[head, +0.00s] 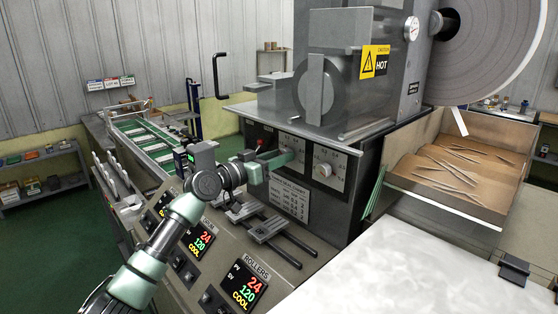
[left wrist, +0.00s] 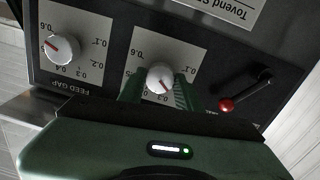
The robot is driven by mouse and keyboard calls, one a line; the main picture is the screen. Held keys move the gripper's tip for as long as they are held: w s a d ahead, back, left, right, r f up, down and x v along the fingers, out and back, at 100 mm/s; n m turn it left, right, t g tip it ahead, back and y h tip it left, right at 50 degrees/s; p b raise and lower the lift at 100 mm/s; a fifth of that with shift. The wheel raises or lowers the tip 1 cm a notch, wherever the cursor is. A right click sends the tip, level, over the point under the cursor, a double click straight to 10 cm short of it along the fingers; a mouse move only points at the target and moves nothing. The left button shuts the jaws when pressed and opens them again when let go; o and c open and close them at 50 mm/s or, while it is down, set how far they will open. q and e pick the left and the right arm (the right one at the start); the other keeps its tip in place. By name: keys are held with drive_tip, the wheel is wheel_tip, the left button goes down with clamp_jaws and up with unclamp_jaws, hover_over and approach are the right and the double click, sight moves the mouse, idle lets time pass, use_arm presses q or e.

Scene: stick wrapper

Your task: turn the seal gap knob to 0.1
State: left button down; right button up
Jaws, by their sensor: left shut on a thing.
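The seal gap knob (left wrist: 160,77) is a round white knob with a red mark on a pale dial plate. In the left wrist view, which shows the panel upside down, it sits between the two green fingers of my left gripper (left wrist: 159,90). The fingers are shut on it from both sides. The dial figures 0.6 and 0.1 show, but the gripper hides others and most of the label. The red mark's exact reading is hard to tell. In the head view my left gripper (head: 281,160) reaches the panel and covers this knob. My right gripper is not in view.
The feed gap knob (left wrist: 63,48) is beside it, and also shows in the head view (head: 323,170). A red-tipped lever (left wrist: 227,104) is on the seal knob's other side. The heater housing (head: 345,75) overhangs the panel.

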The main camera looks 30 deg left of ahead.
use_arm(q)
drive_tip(key=n+p, duration=0.3)
drive_tip(key=n, duration=0.8)
drive_tip(key=shift+r+n, duration=0.1)
drive_tip(key=shift+n, duration=0.2)
drive_tip(key=shift+n+p, duration=0.3)
drive_tip(key=c, duration=1)
unclamp_jaws()
drive_tip(key=shift+o, duration=0.2)
